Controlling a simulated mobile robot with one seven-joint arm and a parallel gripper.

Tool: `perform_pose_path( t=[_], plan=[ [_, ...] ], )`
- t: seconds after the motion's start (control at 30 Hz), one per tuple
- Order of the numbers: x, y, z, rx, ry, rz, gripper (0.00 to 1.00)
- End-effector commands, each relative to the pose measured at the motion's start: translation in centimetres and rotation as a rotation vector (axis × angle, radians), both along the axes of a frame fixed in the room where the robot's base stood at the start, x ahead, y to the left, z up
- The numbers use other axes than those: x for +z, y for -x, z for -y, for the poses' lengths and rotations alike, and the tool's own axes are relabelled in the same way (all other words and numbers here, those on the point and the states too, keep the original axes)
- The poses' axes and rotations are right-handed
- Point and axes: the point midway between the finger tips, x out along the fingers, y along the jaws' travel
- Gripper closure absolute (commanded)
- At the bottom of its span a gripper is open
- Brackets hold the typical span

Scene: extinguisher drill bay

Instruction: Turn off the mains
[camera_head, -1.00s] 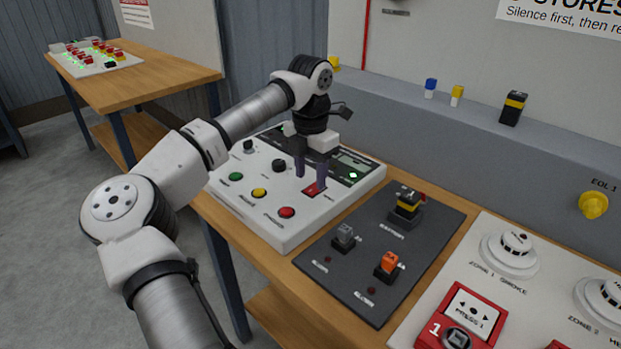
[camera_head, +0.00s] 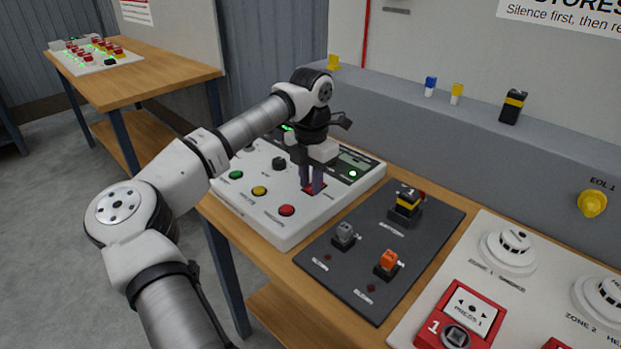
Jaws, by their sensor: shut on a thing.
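The white control panel (camera_head: 253,215) stands on the wooden bench, with green, yellow and red buttons, a black knob and a small display. A red rocker switch (camera_head: 308,188), which looks like the mains switch, sits in its right part. My gripper (camera_head: 312,190) points down over this switch, and its dark fingers are close together on it. The fingers hide most of the switch, so I cannot tell which way it is set. A green light (camera_head: 353,174) glows beside the display.
Smoke detectors (camera_head: 508,248) and a red call point (camera_head: 460,318) are farther right. A grey ledge (camera_head: 390,110) runs behind.

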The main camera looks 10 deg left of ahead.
Motion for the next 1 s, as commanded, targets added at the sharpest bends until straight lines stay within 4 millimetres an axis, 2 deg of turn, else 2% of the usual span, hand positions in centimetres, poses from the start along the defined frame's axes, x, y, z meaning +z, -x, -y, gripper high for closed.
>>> perform_pose_path(
  t=[0.13, 0.33, 0.7, 0.73, 0.87, 1.0],
  plan=[
    [0.70, -0.36, 0.29, 0.000, -0.053, -0.077, 0.99],
    [0.57, -0.65, 0.46, 0.000, -0.126, -0.187, 0.99],
    [0.26, -0.65, 0.42, 0.000, -0.141, -0.208, 0.99],
    [0.26, -0.65, 0.42, 0.000, -0.141, -0.208, 0.74],
    [0.26, -0.65, 0.42, 0.000, -0.141, -0.208, 0.57],
    [0.25, -0.65, 0.42, 0.000, -0.141, -0.208, 0.55]
  ],
)
